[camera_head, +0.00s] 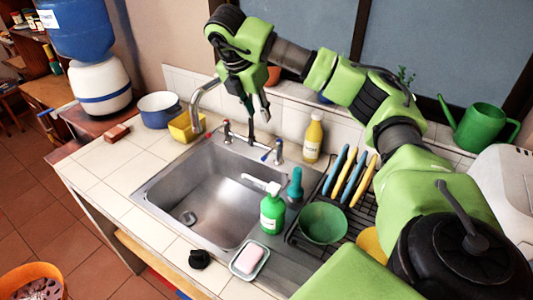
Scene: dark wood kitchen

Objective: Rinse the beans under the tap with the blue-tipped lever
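A steel sink (205,190) is set in the white tiled counter, and its basin looks empty. A silver gooseneck spout (196,108) rises behind its left back corner. At the back edge stand a red-tipped lever (227,131) and, to its right, a blue-tipped lever (272,153). My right gripper (258,110) points down above the back edge, above and between the levers. Its fingers look slightly apart with nothing between them; it appears clear of the blue-tipped lever. I cannot make out any beans. My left gripper is out of view.
A blue-and-white pot (159,109) and yellow container (185,127) stand left. The left counter is mostly clear.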

